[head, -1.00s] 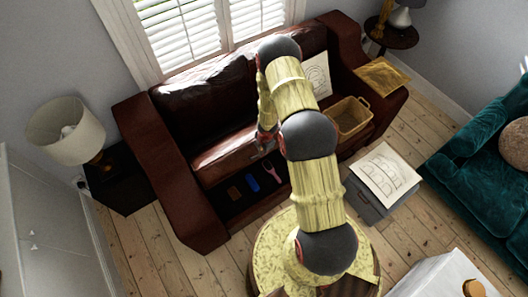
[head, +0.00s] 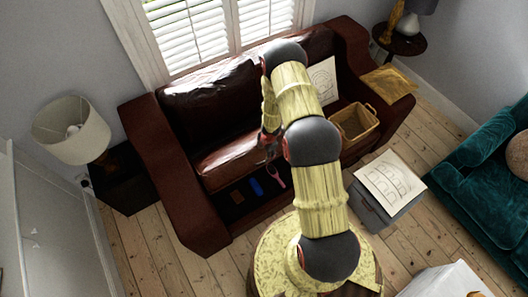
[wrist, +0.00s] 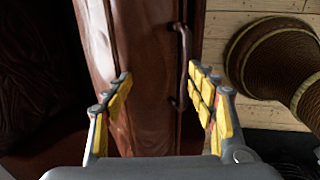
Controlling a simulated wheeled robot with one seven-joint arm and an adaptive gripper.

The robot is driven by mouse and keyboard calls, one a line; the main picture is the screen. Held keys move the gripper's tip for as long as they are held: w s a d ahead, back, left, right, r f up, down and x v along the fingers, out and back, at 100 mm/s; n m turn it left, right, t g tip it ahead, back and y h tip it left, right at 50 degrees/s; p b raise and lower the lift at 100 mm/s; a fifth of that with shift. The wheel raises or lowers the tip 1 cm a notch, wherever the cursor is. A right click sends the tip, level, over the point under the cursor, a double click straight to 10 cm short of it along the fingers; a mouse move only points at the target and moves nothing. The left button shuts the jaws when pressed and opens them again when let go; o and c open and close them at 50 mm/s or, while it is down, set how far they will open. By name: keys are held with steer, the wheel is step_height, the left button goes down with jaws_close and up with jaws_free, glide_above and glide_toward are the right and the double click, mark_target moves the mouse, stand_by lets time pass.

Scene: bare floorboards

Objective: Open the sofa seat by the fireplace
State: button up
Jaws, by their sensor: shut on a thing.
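The dark red-brown leather sofa (head: 180,170) stands below the window in the head view. Its seat (head: 228,160) is raised at the front, and a dark storage space (head: 225,208) shows below it. A blue item (head: 257,186), a pink item (head: 276,178) and a brown item lie inside. My gripper (head: 270,135) is at the seat's front edge, partly hidden by my arm. In the wrist view its yellow-padded fingers (wrist: 160,78) stand on both sides of the seat's leather front (wrist: 145,60), which carries a bar handle (wrist: 183,55). Contact at the pads is unclear. No fireplace shows.
A wicker basket (head: 355,122) and a drawing (head: 322,80) are on the sofa's right. A grey box (head: 372,212) with a paper on it stands in front. A lamp (head: 72,128) is at left, a teal sofa (head: 480,190) at right. Bare floorboards lie between.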

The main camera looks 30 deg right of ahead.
steer(key=shift+w+r, duration=0.15)
steer(key=shift+w, duration=0.2)
steer(key=shift+c, duration=0.3)
steer(key=shift+r, duration=0.15)
steer(key=shift+c, duration=0.2)
steer(key=s+r, duration=0.1)
steer(key=r, duration=0.2)
steer(key=s+r, duration=0.1)
steer(key=r, duration=0.3)
steer(key=s+r, duration=0.1)
steer(key=r, duration=0.3)
steer(key=shift+r, duration=0.1)
steer(key=shift+c, duration=0.7)
